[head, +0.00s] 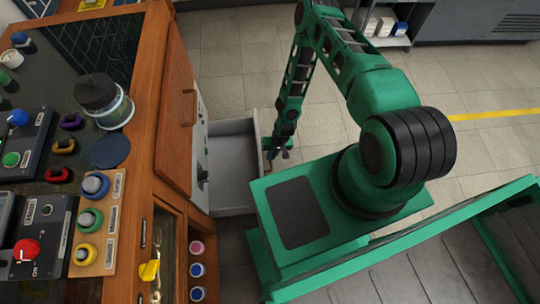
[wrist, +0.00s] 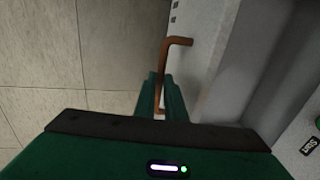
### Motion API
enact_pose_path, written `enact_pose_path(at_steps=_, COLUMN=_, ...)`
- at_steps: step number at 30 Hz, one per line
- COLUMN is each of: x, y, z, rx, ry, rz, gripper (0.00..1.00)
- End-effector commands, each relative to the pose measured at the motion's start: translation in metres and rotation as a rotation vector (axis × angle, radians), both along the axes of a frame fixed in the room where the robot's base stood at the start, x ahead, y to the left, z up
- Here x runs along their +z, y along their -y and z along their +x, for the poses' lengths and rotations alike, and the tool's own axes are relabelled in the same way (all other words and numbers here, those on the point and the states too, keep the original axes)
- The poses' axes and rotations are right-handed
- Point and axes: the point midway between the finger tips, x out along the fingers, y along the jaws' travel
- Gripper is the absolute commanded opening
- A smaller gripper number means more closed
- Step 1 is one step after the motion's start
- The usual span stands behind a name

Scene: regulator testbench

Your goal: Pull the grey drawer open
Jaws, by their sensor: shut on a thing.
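The grey drawer (head: 232,165) stands pulled out from the wooden bench's side in the head view, and its inside looks empty. Its front also shows in the wrist view (wrist: 203,60). A brown bar handle (wrist: 164,62) is on that front. My gripper (wrist: 161,110) is shut on the handle, with its two green fingers around the bar. In the head view my gripper (head: 277,152) is at the drawer's outer front, and the grip itself is small and partly hidden there.
A brown wooden door (head: 175,125) is beside the drawer on the bench. The bench top holds a glass jar (head: 104,100), a red button (head: 27,250) and several knobs. My green base is close to the drawer's near side. Tiled floor (head: 225,60) is clear beyond the drawer.

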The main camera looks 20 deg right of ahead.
Motion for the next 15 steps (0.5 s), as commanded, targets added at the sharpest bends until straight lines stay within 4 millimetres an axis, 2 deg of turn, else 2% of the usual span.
enact_pose_path(at_steps=1, x=0.0004, y=0.0001, z=0.0029, rx=-0.001, ry=0.005, rz=-0.001, gripper=0.0)
enact_pose_path(at_steps=3, x=0.0004, y=0.0, z=0.0032, rx=-0.001, ry=0.006, rz=0.0, gripper=0.22)
enact_pose_path(at_steps=4, x=0.0003, y=-0.0001, z=0.0031, rx=0.0, ry=0.006, rz=-0.001, gripper=0.29)
enact_pose_path(at_steps=15, x=0.0033, y=0.0003, z=0.0024, rx=0.0, ry=0.005, rz=-0.001, gripper=0.29)
